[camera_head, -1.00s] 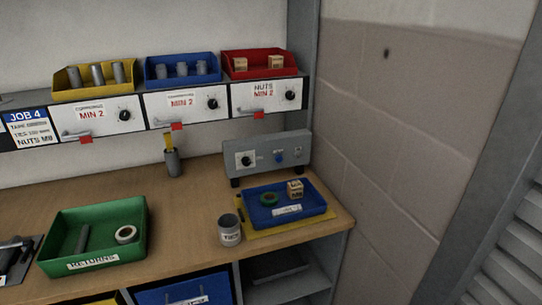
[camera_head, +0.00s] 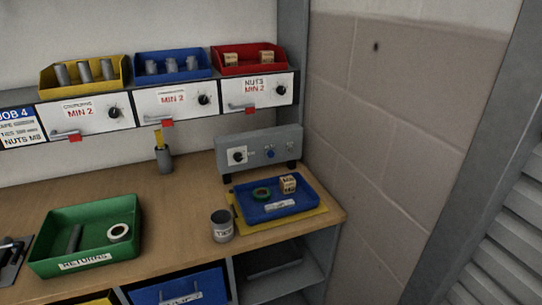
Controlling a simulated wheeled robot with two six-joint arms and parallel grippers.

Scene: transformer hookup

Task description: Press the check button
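A grey control box (camera_head: 260,150) stands on short feet at the back right of the wooden bench. Its front has a black knob on a white plate (camera_head: 238,156), a blue round button (camera_head: 270,153) in the middle and a small dark part (camera_head: 290,146) at the right. The lettering on the box is too small to read, so I cannot tell for sure which is the check button. Neither of my grippers shows in the view.
A blue tray (camera_head: 290,210) with a green ring and a small box lies on a yellow mat before the control box. A grey tin (camera_head: 222,226) stands left of it. A green returns bin (camera_head: 46,266) is at the left. A grey cup (camera_head: 164,160) stands near the back.

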